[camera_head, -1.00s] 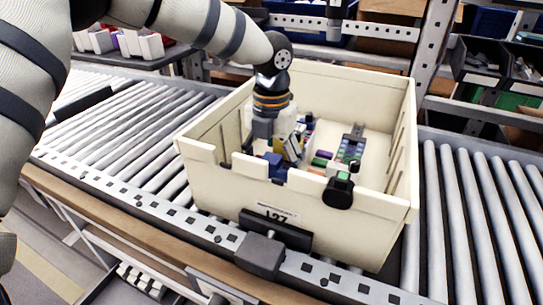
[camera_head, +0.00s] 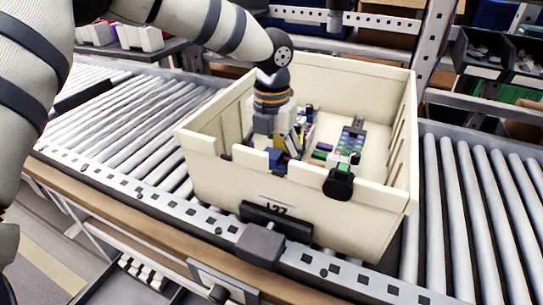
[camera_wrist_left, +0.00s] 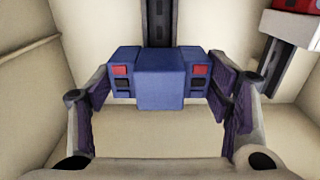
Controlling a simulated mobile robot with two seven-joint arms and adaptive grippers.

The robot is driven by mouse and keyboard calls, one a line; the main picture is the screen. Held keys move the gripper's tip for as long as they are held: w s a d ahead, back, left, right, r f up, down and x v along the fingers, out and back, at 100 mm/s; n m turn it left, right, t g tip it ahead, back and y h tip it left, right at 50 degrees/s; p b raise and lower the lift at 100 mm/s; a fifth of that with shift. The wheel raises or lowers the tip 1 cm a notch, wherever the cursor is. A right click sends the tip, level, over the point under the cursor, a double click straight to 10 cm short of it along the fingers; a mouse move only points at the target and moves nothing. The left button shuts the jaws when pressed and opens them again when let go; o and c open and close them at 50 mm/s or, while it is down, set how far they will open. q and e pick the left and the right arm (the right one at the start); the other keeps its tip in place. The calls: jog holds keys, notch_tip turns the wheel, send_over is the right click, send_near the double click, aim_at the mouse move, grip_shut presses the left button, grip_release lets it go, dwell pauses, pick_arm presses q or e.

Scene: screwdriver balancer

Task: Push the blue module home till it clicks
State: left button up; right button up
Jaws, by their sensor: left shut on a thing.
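The blue module (camera_wrist_left: 160,80) is a blocky blue piece with red and black squares on both sides. It sits between the fingers of my left gripper (camera_wrist_left: 160,92), which is shut on it from both sides. A dark rail (camera_wrist_left: 158,22) runs up behind it in the left wrist view; whether the module is seated on it I cannot tell. In the head view my left gripper (camera_head: 285,140) reaches down into the cream bin (camera_head: 230,185), and a blue part (camera_head: 277,157) shows low beside it, partly hidden by the bin's front wall. My right gripper is not in view.
Another rail with several coloured modules (camera_head: 345,145) stands in the bin, right of the gripper. A dark round-ended object (camera_head: 339,183) hangs at the front wall. The bin's walls enclose the gripper. Roller conveyors (camera_head: 480,220) lie either side.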

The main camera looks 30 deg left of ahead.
pick_arm(q)
jog(key=shift+f, duration=0.4)
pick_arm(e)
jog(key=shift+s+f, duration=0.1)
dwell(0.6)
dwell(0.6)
pick_arm(q)
jog(key=o, duration=1.4)
jog(key=shift+c, duration=0.2)
notch_tip(320, 180, up, 12)
notch_tip(320, 180, up, 12)
jog(key=p, duration=0.1)
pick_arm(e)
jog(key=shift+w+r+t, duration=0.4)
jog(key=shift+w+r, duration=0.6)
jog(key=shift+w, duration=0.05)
